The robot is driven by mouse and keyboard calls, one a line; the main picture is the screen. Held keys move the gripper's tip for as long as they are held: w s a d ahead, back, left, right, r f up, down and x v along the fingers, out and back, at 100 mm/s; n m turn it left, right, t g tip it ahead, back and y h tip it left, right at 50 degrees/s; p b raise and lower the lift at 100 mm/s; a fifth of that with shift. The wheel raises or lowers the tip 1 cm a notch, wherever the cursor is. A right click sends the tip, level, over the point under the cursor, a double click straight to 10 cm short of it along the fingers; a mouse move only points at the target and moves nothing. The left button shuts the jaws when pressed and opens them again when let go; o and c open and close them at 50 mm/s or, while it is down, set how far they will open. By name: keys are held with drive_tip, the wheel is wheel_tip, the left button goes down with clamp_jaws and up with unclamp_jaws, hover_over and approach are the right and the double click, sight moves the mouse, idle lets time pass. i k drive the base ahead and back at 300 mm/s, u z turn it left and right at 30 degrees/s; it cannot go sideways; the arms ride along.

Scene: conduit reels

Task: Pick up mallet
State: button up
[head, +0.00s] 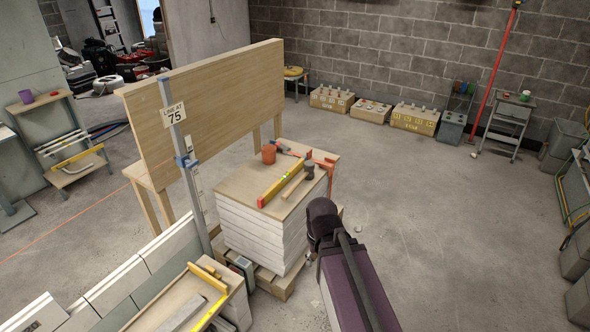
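The mallet (296,184), with a dark head and a light wooden handle, lies on the wooden top (234,187) of a stack of white blocks near the middle of the head view. Its head is near the right edge of the top and its handle runs toward the lower left. A yellow and red spirit level (279,178) lies beside it on the left. Part of my arm shows in front of the stack at right, apart from the mallet in the picture. My gripper cannot be made out.
An orange cup (269,153) and red clamp-like tools (327,163) share the top. A tall wooden panel (205,105) and a grey upright post (188,170) stand to the left. Boxes (415,118) line the back wall. The floor at right is open.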

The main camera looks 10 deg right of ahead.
sight(309, 175)
drive_tip(key=u, duration=0.1)
drive_tip(key=i, duration=1.3)
drive_tip(key=z, duration=0.25)
